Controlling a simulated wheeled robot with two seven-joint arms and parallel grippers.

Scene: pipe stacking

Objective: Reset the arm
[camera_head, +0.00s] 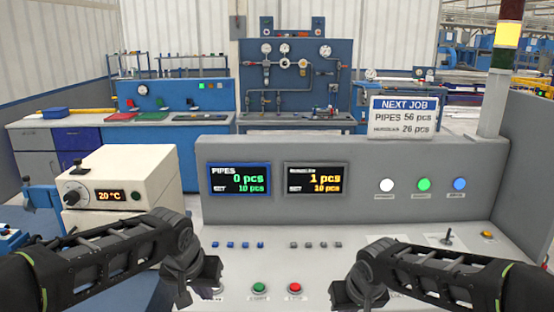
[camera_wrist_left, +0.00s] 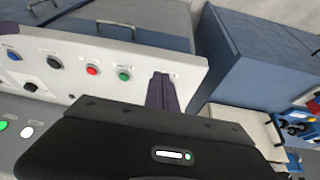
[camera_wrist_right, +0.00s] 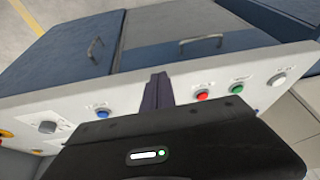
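My left arm (camera_head: 110,255) comes in from the left in the head view, and its gripper (camera_head: 198,282) hangs low over the front of the grey control console (camera_head: 325,220). In the left wrist view its dark fingers (camera_wrist_left: 162,88) are together with nothing between them. My right arm (camera_head: 440,272) comes in from the right, and its gripper (camera_head: 358,290) hangs over the console's front. In the right wrist view its fingers (camera_wrist_right: 157,90) are also together and empty. The fingertips are hard to make out in the head view.
Green (camera_head: 259,287) and red (camera_head: 295,287) buttons lie between the grippers. Two counter screens (camera_head: 240,179) read 0 and 1 pcs. A cream temperature box (camera_head: 130,185) showing 20 °C stands at left. A NEXT JOB sign (camera_head: 403,117) stands on the console top.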

